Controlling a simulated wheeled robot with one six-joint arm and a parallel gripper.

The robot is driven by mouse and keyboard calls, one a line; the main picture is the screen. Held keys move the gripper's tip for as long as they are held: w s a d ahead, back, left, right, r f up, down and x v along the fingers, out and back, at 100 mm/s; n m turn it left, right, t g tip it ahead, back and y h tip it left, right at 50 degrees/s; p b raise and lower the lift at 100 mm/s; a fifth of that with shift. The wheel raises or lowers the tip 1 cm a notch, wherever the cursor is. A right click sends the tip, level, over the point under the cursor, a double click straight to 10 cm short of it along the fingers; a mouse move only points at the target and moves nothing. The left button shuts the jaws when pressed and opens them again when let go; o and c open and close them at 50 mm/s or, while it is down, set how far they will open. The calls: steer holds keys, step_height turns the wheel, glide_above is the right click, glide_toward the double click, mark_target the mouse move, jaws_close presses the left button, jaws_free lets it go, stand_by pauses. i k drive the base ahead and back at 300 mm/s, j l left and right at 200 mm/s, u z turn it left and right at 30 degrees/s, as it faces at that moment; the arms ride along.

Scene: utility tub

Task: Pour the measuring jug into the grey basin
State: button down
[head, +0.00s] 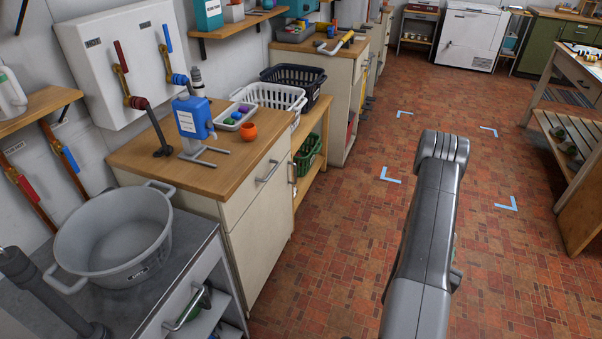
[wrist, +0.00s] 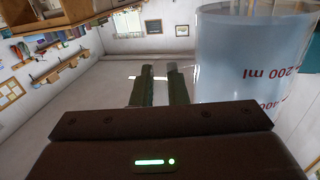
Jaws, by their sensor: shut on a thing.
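The grey basin (head: 112,245) is a round tub with two side handles. It stands on a grey-topped cabinet at the lower left of the head view, and looks empty from here. My gripper (wrist: 161,72) shows in the wrist view, its two fingers close together. It is shut on the measuring jug (wrist: 243,50), a clear vessel with red volume marks and a pale bluish look, just right of the fingers. The handle between the fingers cannot be made out.
A dark grey post (head: 42,290) stands at the basin's near left. The tiled floor (head: 340,235) in the middle is clear.

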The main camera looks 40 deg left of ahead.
mark_target(119, 238)
steer(key=i, duration=0.85)
steer(key=i+l+u, duration=0.1)
steer(key=i+u, duration=0.25)
steer(key=i, duration=0.15)
steer(key=u, duration=2.1)
